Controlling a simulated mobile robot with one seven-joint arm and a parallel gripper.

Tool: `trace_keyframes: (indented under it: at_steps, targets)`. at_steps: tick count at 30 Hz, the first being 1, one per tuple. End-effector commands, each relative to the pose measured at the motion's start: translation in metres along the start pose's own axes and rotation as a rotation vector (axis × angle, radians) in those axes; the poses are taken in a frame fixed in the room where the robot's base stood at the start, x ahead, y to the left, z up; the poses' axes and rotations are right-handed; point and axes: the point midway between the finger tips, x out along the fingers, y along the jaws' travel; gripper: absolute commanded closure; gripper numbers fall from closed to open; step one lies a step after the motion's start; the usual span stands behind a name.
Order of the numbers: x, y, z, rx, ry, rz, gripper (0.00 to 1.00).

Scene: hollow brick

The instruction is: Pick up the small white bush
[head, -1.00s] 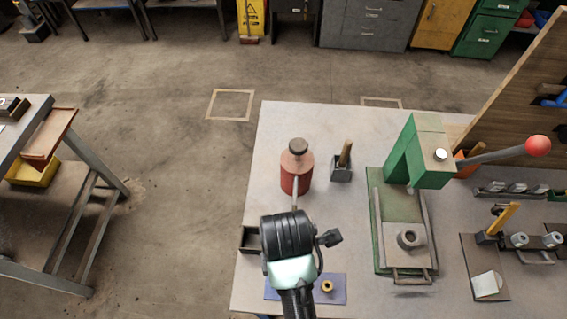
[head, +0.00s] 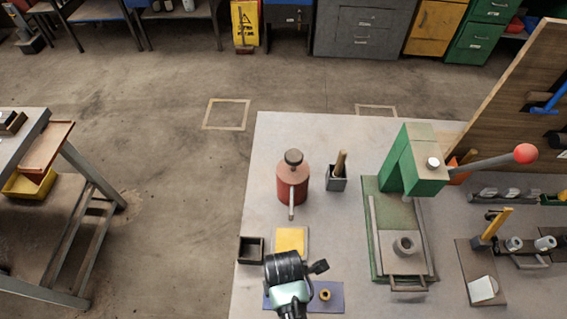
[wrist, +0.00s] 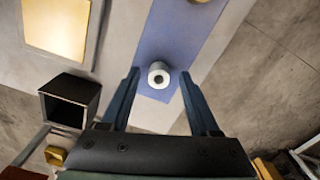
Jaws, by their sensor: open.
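The small white bush (wrist: 158,75) is a short pale ring with a dark hole, lying on the blue mat (wrist: 185,35) in the wrist view. My gripper (wrist: 159,80) is open, with its two dark blue fingers apart. The bush appears between the fingertips in the picture; the fingers do not visibly touch it, and the height gap is hard to judge. In the head view my wrist covers part of the blue mat (head: 335,292) and hides the white bush and my fingers. A brass bush (head: 325,295) sits on the mat to the right of my wrist.
A dark open box (head: 250,250) and a yellow-topped plate (head: 291,240) lie close by. Beyond stand a red oil can (head: 292,182) and a small pot with a brush (head: 337,180). A green press (head: 405,200) stands to the right. The table edge is near the mat.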

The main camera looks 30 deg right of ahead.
Motion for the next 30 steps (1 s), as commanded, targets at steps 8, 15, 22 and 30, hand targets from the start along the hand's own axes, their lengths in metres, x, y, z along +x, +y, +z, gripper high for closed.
trace_keyframes:
  at_steps: [8,15,22,30]
  targets:
    - [0.0005,0.0004,0.0000,0.000,0.000,0.001,0.48]
    - [0.0004,0.0003,0.0000,0.000,0.000,0.001,0.92]
    - [0.0003,0.0003,0.0000,0.000,0.000,0.001,1.00]
    - [-0.0079,0.0011,-0.0001,0.000,0.000,0.003,1.00]
